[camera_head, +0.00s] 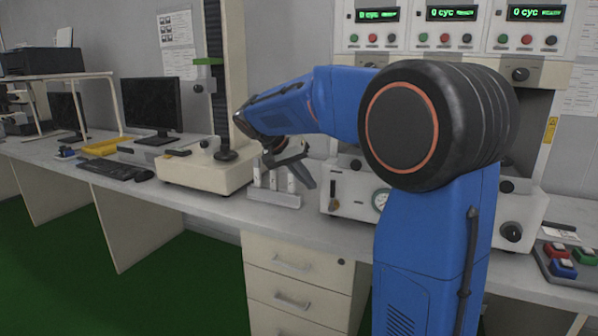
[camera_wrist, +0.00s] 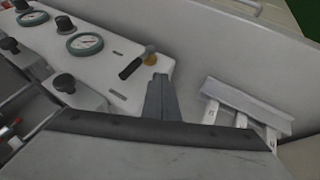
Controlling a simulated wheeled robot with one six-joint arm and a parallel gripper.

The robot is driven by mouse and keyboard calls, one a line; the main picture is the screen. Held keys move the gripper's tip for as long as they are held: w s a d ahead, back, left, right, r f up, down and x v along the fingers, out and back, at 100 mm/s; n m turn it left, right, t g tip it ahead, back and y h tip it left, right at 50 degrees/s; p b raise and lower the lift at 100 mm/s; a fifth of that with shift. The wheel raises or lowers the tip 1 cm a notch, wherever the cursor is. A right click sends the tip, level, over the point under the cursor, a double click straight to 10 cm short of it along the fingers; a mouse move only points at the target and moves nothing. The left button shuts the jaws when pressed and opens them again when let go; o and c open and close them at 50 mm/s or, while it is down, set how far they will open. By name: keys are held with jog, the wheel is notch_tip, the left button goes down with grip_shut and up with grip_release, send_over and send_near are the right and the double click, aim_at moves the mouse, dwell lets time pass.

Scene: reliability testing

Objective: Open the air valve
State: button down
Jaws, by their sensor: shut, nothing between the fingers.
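The air valve appears to be the small black lever (camera_wrist: 131,68) with a brass-coloured fitting (camera_wrist: 150,59) at the near corner of the pale control panel (camera_wrist: 95,60) in the wrist view. The lever lies slanted across the panel face. My gripper (camera_wrist: 160,82) is shut and empty, with its dark grey fingertips just beside the brass fitting; I cannot tell whether they touch the panel. In the head view my gripper (camera_head: 306,178) hangs over the bench, left of the panel (camera_head: 350,190). My arm hides part of the panel there.
Round gauges (camera_wrist: 84,43) and black knobs (camera_wrist: 64,82) sit on the panel. A grey rack with white upright pieces (camera_head: 274,198) stands on the bench close to my gripper. A cream test stand (camera_head: 205,170) is further left. The bench front edge is clear.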

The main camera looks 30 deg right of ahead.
aim_at(332, 196)
jog(key=shift+s+d+r, duration=0.15)
jog(key=shift+s+d, duration=1.15)
jog(key=shift+d, duration=0.1)
